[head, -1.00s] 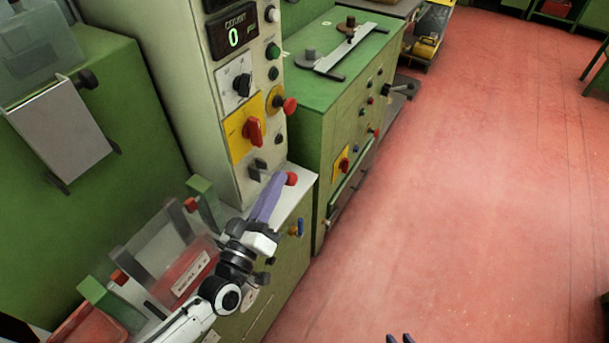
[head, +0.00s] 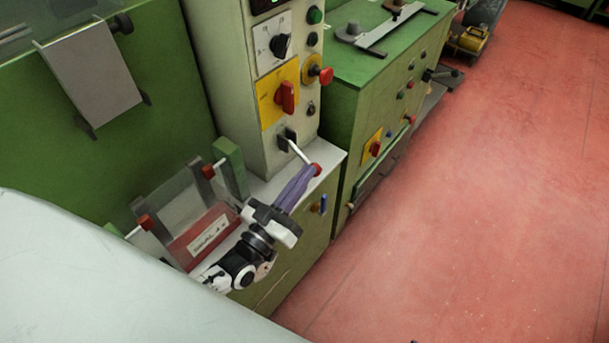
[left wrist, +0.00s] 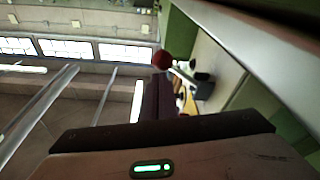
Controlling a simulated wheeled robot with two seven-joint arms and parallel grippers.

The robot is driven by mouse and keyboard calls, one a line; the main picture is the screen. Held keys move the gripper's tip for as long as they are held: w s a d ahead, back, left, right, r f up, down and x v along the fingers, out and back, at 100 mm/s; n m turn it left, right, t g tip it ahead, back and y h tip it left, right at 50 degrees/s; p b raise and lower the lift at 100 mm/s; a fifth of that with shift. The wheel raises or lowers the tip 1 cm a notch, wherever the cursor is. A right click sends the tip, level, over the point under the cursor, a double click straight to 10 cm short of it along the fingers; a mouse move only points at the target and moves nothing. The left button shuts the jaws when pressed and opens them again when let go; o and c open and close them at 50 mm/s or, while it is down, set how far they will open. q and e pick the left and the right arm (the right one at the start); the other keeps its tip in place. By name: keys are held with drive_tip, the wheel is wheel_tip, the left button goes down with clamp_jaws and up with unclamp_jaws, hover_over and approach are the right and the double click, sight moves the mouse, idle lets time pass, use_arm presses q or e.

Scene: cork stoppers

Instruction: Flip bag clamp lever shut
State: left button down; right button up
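The clamp lever (head: 300,151) is a thin pale rod with a red knob (head: 316,169). It slants down and right from a dark pivot (head: 287,138) at the foot of the control panel. In the left wrist view the red knob (left wrist: 162,60) is just beyond my fingers. My left gripper (head: 308,173) has purple fingers lying close together, with their tips beside or touching the knob; I cannot tell which. In the left wrist view the fingers (left wrist: 158,95) look shut with nothing between them. My right gripper is not clearly in view.
The cream control panel (head: 240,95) with switches rises behind the lever. A clear holder with a red-and-white label (head: 208,234) stands to the left. A green cabinet (head: 345,125) stands to the right. The red floor (head: 480,200) is clear. A pale surface fills the lower left foreground.

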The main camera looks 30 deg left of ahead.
use_arm(q)
drive_tip(key=shift+f, duration=0.25)
use_arm(e)
drive_tip(key=shift+f, duration=0.1)
use_arm(q)
drive_tip(key=shift+a, duration=0.1)
use_arm(e)
drive_tip(key=shift+w, duration=0.15)
drive_tip(key=shift+r, duration=0.2)
